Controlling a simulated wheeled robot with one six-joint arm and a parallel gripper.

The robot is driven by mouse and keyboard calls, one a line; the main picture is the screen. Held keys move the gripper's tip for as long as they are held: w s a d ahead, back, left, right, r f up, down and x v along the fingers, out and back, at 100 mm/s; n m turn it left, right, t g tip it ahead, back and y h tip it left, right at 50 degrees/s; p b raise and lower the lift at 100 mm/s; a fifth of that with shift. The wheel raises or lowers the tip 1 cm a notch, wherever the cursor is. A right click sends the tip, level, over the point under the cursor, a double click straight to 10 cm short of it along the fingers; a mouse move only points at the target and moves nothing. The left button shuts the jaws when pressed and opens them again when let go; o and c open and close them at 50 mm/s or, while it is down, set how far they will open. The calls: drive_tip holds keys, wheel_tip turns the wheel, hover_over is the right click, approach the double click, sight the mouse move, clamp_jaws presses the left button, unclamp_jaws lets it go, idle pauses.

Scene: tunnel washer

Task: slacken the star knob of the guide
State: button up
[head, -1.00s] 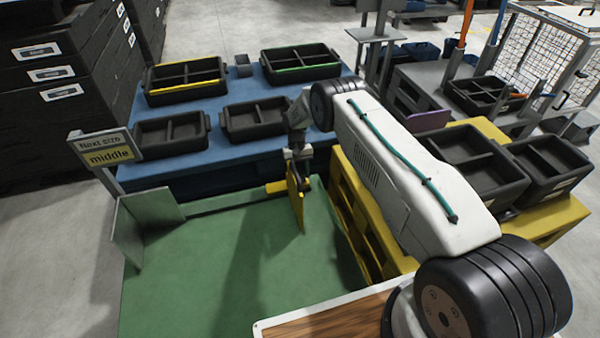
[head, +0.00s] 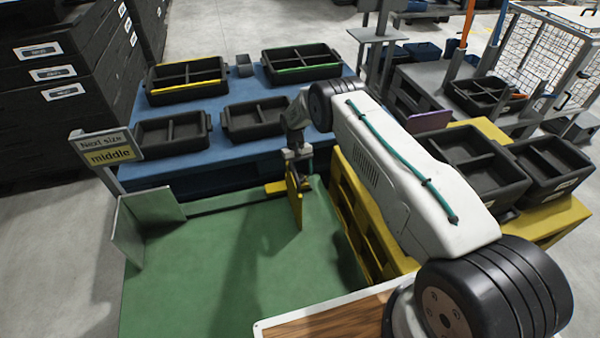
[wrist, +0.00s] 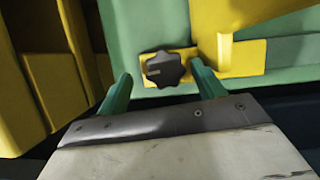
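The star knob (wrist: 165,69) is black and lobed, with a pale mark on its face. It sits on the yellow guide's flat foot (wrist: 252,57) in the wrist view. The guide's upright yellow plate (head: 295,203) stands on the green table in the head view, where the knob is hidden. My gripper (wrist: 162,82) has its two green fingers spread apart, one to each side of the knob in the picture. No finger visibly touches the knob. The gap in depth between fingertips and knob is hard to judge.
A sign reading "Next size middle" (head: 108,150) stands there. A blue table (head: 215,155) with black trays lies behind, and a yellow pallet stand (head: 355,205) is close on the right.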

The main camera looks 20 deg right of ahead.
drive_tip(key=v, duration=0.7)
drive_tip(key=shift+r, duration=0.35)
drive_tip(key=shift+w+a, duration=0.1)
drive_tip(key=shift+w, duration=0.05)
